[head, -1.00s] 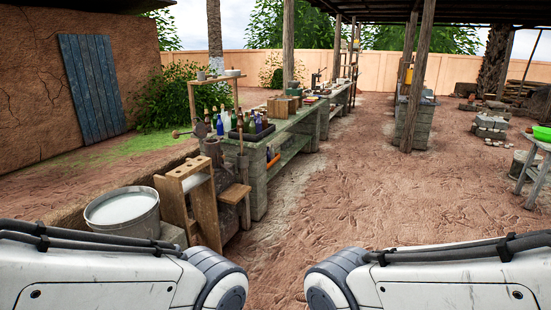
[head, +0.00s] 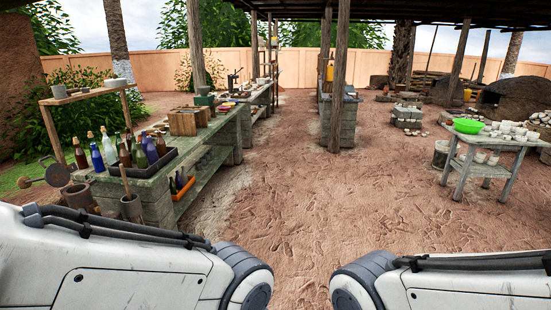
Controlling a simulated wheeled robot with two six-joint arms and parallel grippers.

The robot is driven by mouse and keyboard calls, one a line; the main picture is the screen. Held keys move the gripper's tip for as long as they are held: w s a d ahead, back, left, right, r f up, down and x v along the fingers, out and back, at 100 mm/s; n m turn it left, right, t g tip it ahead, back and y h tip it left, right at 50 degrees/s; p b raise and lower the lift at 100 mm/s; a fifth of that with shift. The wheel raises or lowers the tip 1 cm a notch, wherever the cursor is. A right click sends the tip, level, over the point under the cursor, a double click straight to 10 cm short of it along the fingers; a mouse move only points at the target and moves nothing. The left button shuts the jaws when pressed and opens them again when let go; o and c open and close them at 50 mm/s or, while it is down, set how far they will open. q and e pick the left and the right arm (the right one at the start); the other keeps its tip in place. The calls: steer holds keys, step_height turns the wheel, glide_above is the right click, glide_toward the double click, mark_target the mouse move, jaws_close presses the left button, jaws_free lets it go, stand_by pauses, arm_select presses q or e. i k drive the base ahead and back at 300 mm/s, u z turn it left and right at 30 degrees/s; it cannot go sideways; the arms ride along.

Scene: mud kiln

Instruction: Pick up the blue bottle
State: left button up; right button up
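A blue bottle (head: 97,157) with a pale neck stands upright at the near left end of a long workbench (head: 225,125) in the head view. Dark blue bottles (head: 151,151) stand farther right in a dark tray (head: 164,163) with brown ones. A brown bottle (head: 80,155) stands just left of the blue one, and a pale clear bottle (head: 108,148) just right of it. My two white arms show at the bottom of the view, short of the bench. Neither gripper is in view.
Wooden boxes (head: 188,121) sit on the bench past the tray. A wooden post (head: 195,45) rises behind it. A pot (head: 131,207) stands at the bench's near end. A small table (head: 489,168) with a green bowl (head: 468,126) is at the right. The dirt floor between is clear.

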mark_target(178, 181)
steer(key=z, duration=0.05)
steer(key=i, duration=1.9)
steer(key=u, duration=0.85)
steer(key=i, duration=1.9)
steer(key=u, duration=3.1)
steer(key=k, duration=1.3)
steer(key=z, duration=2.05)
steer(key=i, duration=0.45)
steer(key=u, duration=0.05)
